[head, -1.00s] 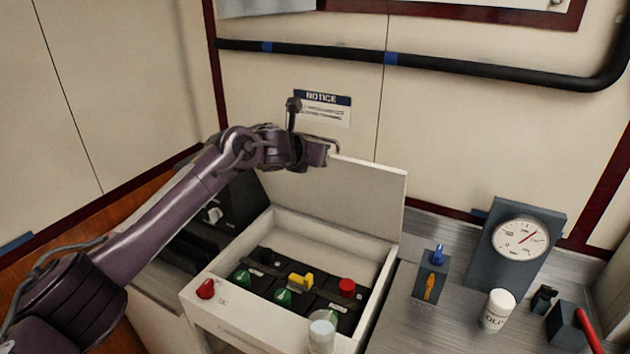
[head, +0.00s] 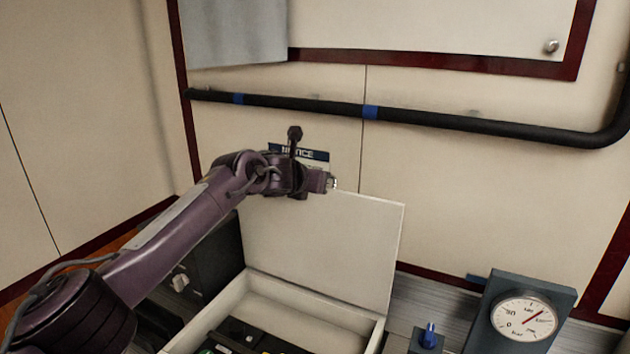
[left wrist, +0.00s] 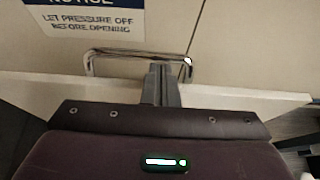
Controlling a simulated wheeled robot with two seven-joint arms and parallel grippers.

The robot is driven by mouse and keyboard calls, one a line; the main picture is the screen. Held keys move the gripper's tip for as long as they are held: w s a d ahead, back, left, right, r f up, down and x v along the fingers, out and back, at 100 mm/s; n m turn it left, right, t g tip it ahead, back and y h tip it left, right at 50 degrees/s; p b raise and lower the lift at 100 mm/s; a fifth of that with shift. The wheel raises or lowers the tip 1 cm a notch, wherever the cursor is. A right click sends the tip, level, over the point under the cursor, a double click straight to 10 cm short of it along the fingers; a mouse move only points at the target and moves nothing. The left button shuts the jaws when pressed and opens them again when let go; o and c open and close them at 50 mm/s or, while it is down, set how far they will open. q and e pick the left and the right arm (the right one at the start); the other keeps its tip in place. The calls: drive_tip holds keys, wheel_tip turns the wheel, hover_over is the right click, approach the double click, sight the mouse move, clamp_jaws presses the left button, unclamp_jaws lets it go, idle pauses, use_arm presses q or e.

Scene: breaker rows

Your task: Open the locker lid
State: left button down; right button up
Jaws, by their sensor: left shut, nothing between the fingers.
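The white locker lid (head: 320,245) stands raised at the back of the white locker box (head: 345,319), its inner face toward me. It also shows edge-on in the left wrist view (left wrist: 225,98), with a shiny metal handle (left wrist: 125,55) beyond it. My left gripper (head: 331,182) is at the lid's top edge. In the left wrist view its fingers (left wrist: 160,72) are closed together and empty, close to the handle bar. I cannot tell whether they touch it. My right gripper is not in view.
A pressure gauge (head: 523,317) and a blue-knobbed switch (head: 428,338) stand on the counter to the right. A black pipe (head: 450,119) crosses the wall above the lid. A notice (left wrist: 95,18) is on the wall behind. The locker's front is cut off below.

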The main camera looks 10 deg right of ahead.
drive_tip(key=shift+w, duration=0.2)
